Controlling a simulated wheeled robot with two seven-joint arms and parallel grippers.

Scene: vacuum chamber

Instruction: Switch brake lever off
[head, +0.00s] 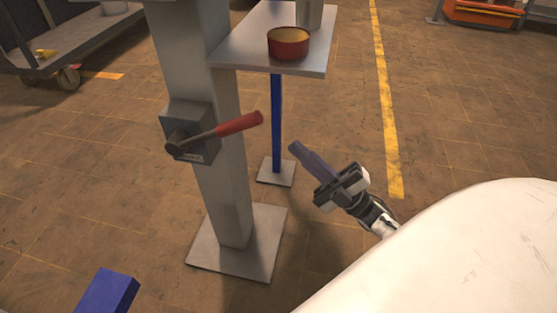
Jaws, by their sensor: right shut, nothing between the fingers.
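The brake lever (238,124) has a red handle on a grey metal arm. It pivots on a grey box (191,129) fixed to a grey post (221,184). The handle points to the right and slightly up. A label under the pivot is too small to read. My right gripper (296,149) is to the right of the handle and lower in the picture, apart from it. Its fingers are together and hold nothing. My left gripper is not in view.
A grey shelf (228,52) at the top carries a red tin (289,45) and a grey container (309,14). A blue leg (276,125) stands behind the lever. A blue object (107,292) shows at the bottom left. A wheeled cart (90,40) stands at the back left.

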